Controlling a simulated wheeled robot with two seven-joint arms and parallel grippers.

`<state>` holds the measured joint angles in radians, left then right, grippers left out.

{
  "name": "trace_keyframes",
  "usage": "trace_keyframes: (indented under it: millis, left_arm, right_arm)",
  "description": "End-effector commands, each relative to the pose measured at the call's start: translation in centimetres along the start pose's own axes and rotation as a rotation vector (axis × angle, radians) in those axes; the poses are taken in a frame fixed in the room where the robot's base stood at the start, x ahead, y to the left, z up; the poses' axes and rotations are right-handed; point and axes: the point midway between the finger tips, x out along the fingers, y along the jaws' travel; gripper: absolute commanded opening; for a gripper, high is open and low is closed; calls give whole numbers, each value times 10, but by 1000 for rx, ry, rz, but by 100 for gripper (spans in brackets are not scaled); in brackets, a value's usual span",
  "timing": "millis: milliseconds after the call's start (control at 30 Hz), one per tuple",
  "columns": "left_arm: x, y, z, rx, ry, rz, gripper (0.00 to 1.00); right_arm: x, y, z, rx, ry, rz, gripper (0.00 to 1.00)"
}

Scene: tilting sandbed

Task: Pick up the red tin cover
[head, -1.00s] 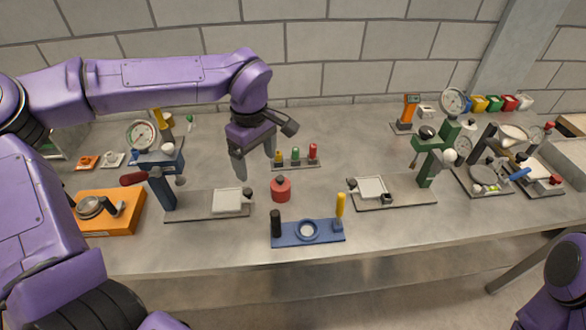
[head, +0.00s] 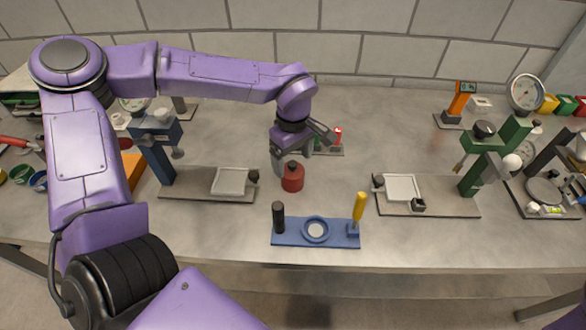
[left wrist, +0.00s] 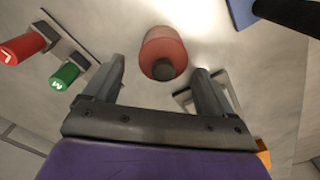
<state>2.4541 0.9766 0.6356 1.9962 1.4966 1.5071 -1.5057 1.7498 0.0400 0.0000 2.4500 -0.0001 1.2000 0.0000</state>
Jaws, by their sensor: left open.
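The red tin cover (head: 292,182), a squat red cylinder with a dark knob on top, stands on the grey table near its middle. In the left wrist view, the cover (left wrist: 160,46) lies just past the fingertips, roughly centred between them. My left gripper (head: 288,163) is open and empty, close above and behind the cover; its fingers (left wrist: 160,72) are spread apart in the left wrist view. Whether a finger touches the cover cannot be told. My right gripper is not in view.
A blue plate (head: 288,239) with a ring, black post and yellow handle lies in front. Stations with pale plates stand left (head: 172,190) and right (head: 450,203). A rack with red (left wrist: 22,48) and green (left wrist: 64,75) plugs is partly hidden behind my gripper.

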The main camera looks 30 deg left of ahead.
Motion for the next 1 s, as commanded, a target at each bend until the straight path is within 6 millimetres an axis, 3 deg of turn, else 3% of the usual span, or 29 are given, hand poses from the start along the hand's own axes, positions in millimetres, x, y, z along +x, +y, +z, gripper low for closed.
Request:
trace_keyframes:
  millis: [200, 467, 633, 1000]
  left_arm:
    - [36, -3, 1, -2, 0, -4, 85]
    - [42, -3, 1, -2, 1, 0, 85]
    - [42, -3, 1, -2, 0, 0, 36]
    - [36, -2, 1, -2, 1, 2, 36]
  right_arm:
    - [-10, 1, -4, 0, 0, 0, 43]
    - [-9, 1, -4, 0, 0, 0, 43]
    - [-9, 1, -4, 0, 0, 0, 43]
    - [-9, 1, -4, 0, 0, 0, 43]
